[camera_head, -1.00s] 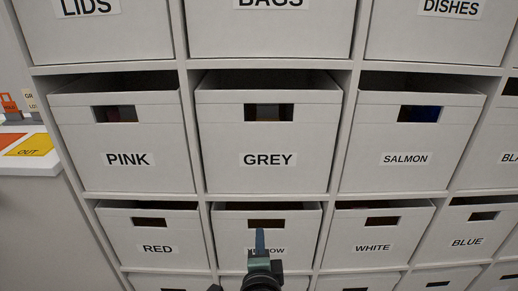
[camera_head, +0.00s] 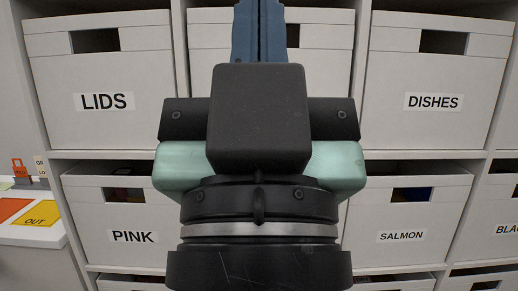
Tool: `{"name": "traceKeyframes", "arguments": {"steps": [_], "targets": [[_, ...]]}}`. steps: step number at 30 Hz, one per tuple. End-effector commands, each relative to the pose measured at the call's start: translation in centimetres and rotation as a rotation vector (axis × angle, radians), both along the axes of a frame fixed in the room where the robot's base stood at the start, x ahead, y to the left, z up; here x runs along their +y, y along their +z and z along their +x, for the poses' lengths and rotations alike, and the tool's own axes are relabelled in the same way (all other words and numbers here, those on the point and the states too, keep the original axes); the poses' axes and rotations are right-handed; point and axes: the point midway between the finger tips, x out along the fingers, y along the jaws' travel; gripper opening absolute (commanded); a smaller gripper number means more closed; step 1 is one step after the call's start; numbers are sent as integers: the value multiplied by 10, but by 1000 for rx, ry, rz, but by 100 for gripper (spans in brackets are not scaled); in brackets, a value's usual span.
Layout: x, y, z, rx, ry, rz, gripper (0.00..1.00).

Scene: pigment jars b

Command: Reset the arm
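My gripper (camera_head: 259,32) fills the middle of the head view, close to the camera and pointing up. Its two blue fingers look side by side with a thin dark line between them, and nothing shows held at their visible part. The tips reach the top of the frame. My gripper and wrist stand in front of the shelf and hide the GREY bin and most of the bin above it.
A white shelf holds labelled bins: LIDS (camera_head: 150,95), DISHES (camera_head: 430,105), PINK (camera_head: 110,215) and SALMON (camera_head: 385,215). A white counter (camera_head: 30,235) at left carries an orange card and a yellow OUT card (camera_head: 38,214).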

Motion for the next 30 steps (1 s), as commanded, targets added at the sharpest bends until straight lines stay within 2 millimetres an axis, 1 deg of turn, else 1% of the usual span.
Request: {"name": "traceKeyframes", "arguments": {"steps": [1, 9, 12, 15, 18, 21, 30], "targets": [[0, 33, 0, 1, 1, 1, 0], [1, 115, 1, 3, 3, 1, 0], [1, 143, 1, 3, 3, 1, 0], [1, 165, 1, 3, 4, 1, 0], [1, 179, 1, 3, 4, 1, 0], [1, 186, 1, 3, 4, 1, 0], [1, 187, 1, 3, 4, 1, 0]]}}
